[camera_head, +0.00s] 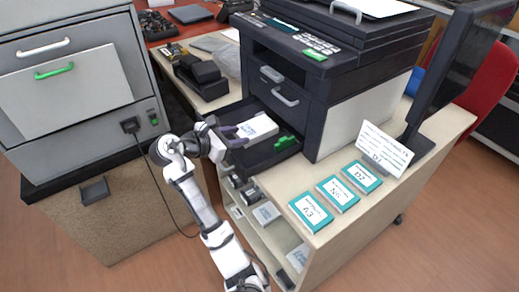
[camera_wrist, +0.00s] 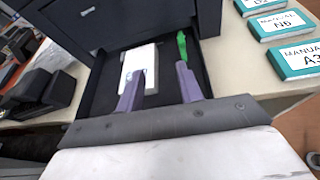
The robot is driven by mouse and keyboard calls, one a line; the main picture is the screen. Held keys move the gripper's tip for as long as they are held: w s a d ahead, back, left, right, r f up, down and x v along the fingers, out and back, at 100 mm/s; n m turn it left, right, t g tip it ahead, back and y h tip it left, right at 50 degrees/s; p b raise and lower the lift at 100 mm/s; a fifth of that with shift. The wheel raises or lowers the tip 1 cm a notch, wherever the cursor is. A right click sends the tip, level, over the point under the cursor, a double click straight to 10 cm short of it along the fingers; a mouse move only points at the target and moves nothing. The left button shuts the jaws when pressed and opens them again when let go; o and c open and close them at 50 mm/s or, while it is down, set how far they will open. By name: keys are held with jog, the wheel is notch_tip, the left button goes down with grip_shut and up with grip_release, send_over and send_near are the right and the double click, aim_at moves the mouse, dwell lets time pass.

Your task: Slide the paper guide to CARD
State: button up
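The green paper guide (camera_head: 287,141) sits in the open black paper tray (camera_head: 262,155) of the printer, to the right of a white paper stack (camera_head: 257,128). In the wrist view the guide (camera_wrist: 182,44) stands near the tray's right side, and the stack (camera_wrist: 139,68) lies left of it. My gripper (camera_head: 237,137) is over the tray's front end, its purple fingers apart and nothing between them. In the wrist view (camera_wrist: 158,78) the left finger overlaps the stack's near end, and the right finger's tip is just below the guide. I cannot tell if either touches. CARD markings are not legible.
The dark printer (camera_head: 330,90) stands behind the tray. Teal manuals (camera_head: 338,193) and a white sign (camera_head: 384,150) are on the desk to the right. A black device (camera_head: 200,75) sits left of the printer. A grey cabinet (camera_head: 75,80) is at the left.

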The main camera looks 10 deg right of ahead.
aim_at(282, 139)
jog(key=shift+g+h, duration=0.3)
jog(key=shift+g, duration=0.6)
jog(key=x, duration=0.5)
jog(key=s+p+x, duration=0.1)
jog(key=x, duration=0.4)
jog(key=s+f+x, duration=0.1)
jog(key=x, duration=0.4)
jog(key=shift+s+d+f+p, duration=0.1)
jog(key=shift+s+d+p, duration=0.1)
jog(key=shift+p, duration=0.1)
grip_shut()
jog(key=shift+w, duration=0.1)
